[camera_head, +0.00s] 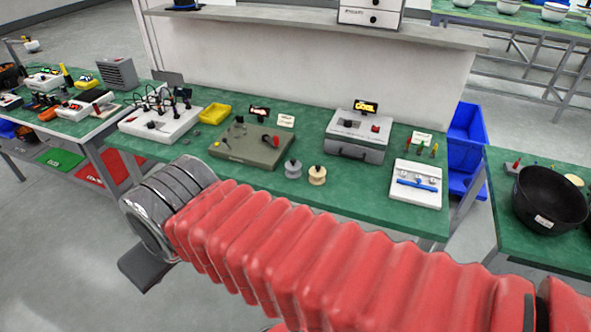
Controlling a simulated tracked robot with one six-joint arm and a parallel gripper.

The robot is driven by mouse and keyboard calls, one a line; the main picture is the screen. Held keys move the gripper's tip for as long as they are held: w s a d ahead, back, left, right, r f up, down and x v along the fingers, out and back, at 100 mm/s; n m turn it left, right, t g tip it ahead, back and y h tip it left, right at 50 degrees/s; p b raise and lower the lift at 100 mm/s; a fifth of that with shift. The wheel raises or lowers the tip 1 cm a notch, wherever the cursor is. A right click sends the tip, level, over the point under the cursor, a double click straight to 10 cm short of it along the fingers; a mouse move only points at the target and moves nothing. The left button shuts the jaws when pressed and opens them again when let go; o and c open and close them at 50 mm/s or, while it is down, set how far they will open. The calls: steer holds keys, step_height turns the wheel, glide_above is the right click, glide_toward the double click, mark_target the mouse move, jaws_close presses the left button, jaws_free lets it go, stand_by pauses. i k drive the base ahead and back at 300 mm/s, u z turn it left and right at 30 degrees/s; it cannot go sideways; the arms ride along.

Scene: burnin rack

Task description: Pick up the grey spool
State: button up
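The grey spool (293,169) stands on the green bench top near its front edge, just left of a beige spool (317,175). It is clear of my arm in the picture, and nothing holds it. My red ribbed arm crosses the foreground and ends at a silver wrist on the left. A dark grey part of my gripper (143,267) shows below the wrist, left of and nearer than the spool. Its fingertips cannot be made out, so its opening is unclear.
An olive panel box (250,158) sits left of the spools, and a grey case (357,148) sits behind right. A white tray (416,196) is farther right. A yellow bin (214,113) stands behind. A black pot (549,197) is on the right bench.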

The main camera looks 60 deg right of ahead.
mark_target(293, 167)
steer(key=i, duration=1)
